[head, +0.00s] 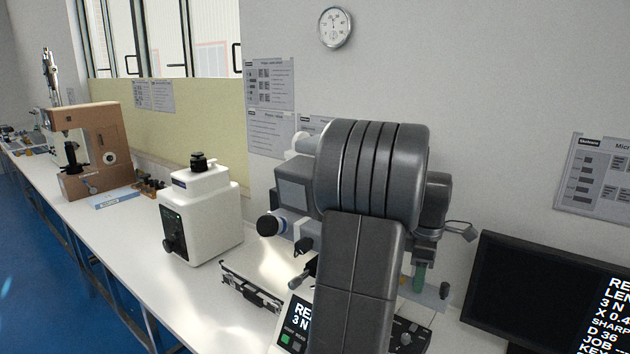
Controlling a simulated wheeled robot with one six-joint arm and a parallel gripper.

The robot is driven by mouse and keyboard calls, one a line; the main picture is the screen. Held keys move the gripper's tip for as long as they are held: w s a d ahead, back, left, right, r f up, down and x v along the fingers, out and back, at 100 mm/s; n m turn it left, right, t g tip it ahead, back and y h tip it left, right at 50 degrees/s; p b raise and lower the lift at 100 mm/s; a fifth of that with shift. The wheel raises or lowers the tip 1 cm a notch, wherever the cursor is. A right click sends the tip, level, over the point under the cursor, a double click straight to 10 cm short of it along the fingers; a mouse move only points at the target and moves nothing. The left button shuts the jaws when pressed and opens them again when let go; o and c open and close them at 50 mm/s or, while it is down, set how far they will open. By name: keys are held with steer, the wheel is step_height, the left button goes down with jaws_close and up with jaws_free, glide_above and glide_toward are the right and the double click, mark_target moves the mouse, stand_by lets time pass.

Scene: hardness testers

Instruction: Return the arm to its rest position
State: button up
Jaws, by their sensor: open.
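My arm crosses the middle of the head view, with its dark grey ribbed joint and thick link in front of a bench tester (294,190). My gripper (424,278) shows only partly at the right edge of my arm, pointing down near the wall side of the bench. It is open, and I see nothing held in it. A greenish part shows at its lower end, too small to make out. My arm hides much of the tester and part of the gripper.
A white tester (203,215) and a brown tester (95,150) stand on the long white bench (155,262) to the left. A monitor (520,285) stands at right. Blue floor (40,270) is clear at left.

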stand_by(0.3)
step_height(320, 180, up, 14)
steer(key=f+b, duration=0.1)
steer(key=b, duration=0.1)
step_height(320, 180, down, 13)
steer(key=shift+p, duration=1.05)
steer(key=m, duration=0.5)
steer(key=shift+m, duration=0.3)
steer(key=m+b, duration=0.1)
steer(key=m, duration=0.4)
steer(key=m+b, duration=0.2)
steer(key=m, duration=0.3)
steer(key=shift+m, duration=0.3)
steer(key=m+b, duration=0.2)
steer(key=m, duration=0.2)
steer(key=shift+a+m, duration=0.1)
steer(key=shift+m, duration=0.3)
steer(key=shift+r, duration=0.1)
